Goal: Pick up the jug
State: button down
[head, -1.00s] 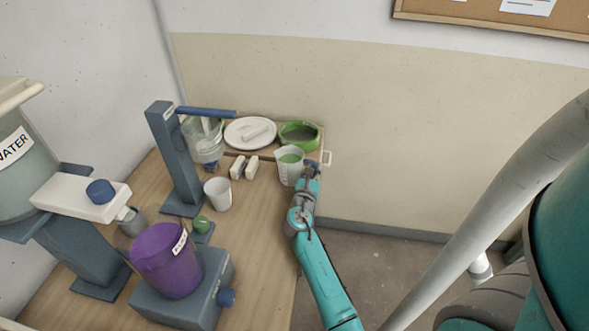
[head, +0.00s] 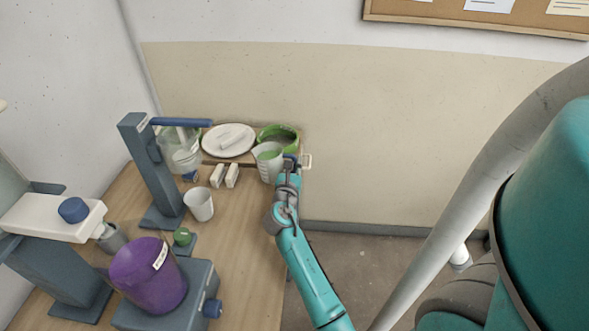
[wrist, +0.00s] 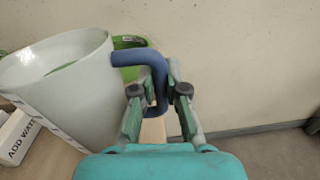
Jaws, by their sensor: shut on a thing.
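The jug (head: 267,166) is pale, with measuring marks on its side and green inside. It is near the back right of the wooden bench, in front of a green bowl, and looks slightly tilted in the head view. In the wrist view the jug (wrist: 75,95) fills the left side, and its blue handle (wrist: 145,58) reaches between my fingers. My gripper (wrist: 157,92) is shut on the handle, on the jug's right side. In the head view my gripper (head: 289,168) partly hides the handle. The jug's base is hard to make out.
A white plate (head: 218,150) and the green bowl (head: 290,139) stand behind the jug. A purple bucket (head: 140,285) stands in front. The wall is close behind; open floor lies right.

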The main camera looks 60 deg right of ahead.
aim_at(294, 156)
jog(key=shift+r, duration=2.85)
jog(key=shift+r, duration=0.1)
